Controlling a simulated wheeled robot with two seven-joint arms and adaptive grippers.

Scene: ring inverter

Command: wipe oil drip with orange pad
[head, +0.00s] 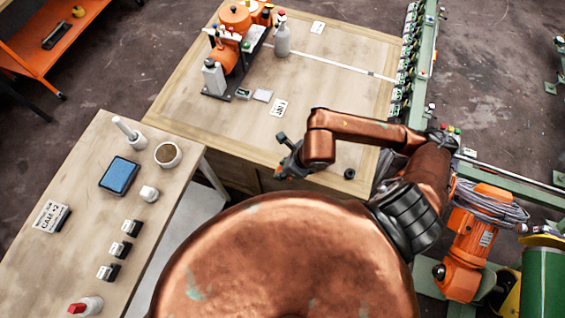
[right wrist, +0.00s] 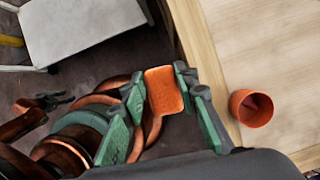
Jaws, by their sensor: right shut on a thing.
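My right gripper (head: 288,156) hangs over the front edge of the wooden bench in the head view. In the right wrist view its green fingers (right wrist: 159,88) are shut on a flat orange pad (right wrist: 164,91). The pad is apart from the bench top, in front of its edge. I cannot make out the oil drip with certainty. A small dark round thing (head: 349,173) sits near the bench's front edge, right of the gripper. At the wrist view's left edge a dark claw-like shape, perhaps my left gripper (right wrist: 45,102), is too small to read.
An orange cup (right wrist: 251,107) stands on the bench near its edge. The left table (head: 75,195) holds a blue pad (head: 119,175) and several small items. The bench middle is largely clear.

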